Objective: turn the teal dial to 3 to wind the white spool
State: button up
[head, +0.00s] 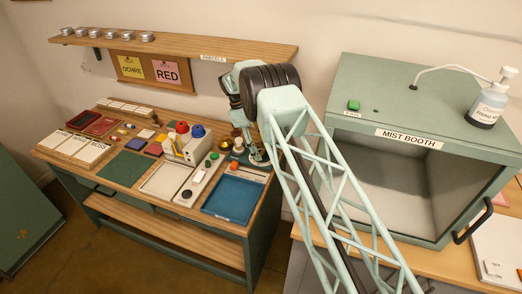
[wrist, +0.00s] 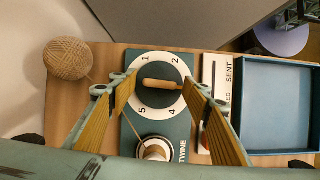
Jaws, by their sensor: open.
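The teal dial (wrist: 158,98) shows in the wrist view, with a white ring marked 1, 2, 4 and 5. The place between 2 and 4 is hidden by my right finger. A wooden bar handle (wrist: 163,85) lies across the dial, nearly level in the picture. My gripper (wrist: 160,79) is open, with one finger on each side of the bar and nothing held. I cannot tell how close the fingers are to it. The white spool (wrist: 155,149) stands below the dial on a teal plate marked TWINE. In the head view my gripper (head: 257,158) is over the table's right end.
A ball of twine (wrist: 70,58) sits left of the dial, its strand running toward the spool. A blue tray (wrist: 282,100) and a SENT label strip (wrist: 217,75) lie to the right. In the head view, the mist booth (head: 400,150) stands right of my arm.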

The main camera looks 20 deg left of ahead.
jog(key=shift+r+n, duration=0.1)
jog(key=shift+n, duration=0.3)
